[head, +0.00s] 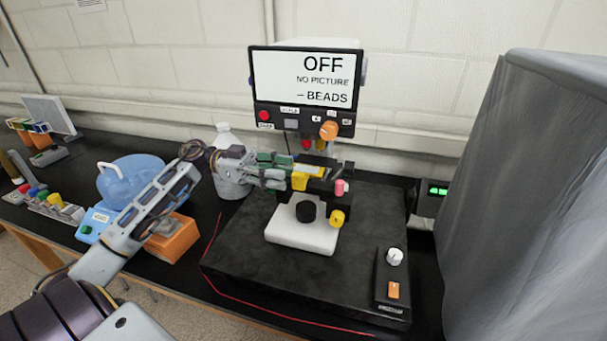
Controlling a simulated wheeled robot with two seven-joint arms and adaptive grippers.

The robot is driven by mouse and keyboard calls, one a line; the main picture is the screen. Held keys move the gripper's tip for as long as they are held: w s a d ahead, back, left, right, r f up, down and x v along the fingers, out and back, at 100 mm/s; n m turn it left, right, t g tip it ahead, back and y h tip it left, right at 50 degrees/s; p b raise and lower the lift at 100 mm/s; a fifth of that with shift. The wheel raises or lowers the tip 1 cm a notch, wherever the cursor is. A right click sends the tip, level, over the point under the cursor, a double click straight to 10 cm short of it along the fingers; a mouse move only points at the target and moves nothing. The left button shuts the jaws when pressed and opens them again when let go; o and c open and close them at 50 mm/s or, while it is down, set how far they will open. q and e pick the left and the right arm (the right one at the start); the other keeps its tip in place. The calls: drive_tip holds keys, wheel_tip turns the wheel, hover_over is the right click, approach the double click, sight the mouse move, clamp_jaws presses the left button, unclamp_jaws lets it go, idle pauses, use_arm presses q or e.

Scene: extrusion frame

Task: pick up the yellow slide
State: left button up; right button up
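A yellow piece, which looks like the yellow slide (300,181), is at the stage of the microscope-like device in the middle of the head view. My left gripper (284,172) reaches in from the left, its green-and-grey fingers right at the slide's left side. The fingers overlap the slide's edge in the picture. I cannot tell whether they touch it or are closed on it. The device has a white base (302,236), a black knob (306,211), a yellow knob (337,218) and a pink knob (340,187). My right gripper is not in view.
A screen (305,78) reading "OFF" stands above the stage. A control box (393,275) sits at the right of the black slab (235,262). A grey-draped object (540,190) fills the right. A white bottle (228,178), blue jug (135,180) and orange block (173,240) stand left.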

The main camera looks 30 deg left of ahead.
sight(293, 173)
use_arm(q)
drive_tip(key=shift+p+x, duration=0.35)
drive_tip(key=shift+x, duration=1.45)
clamp_jaws()
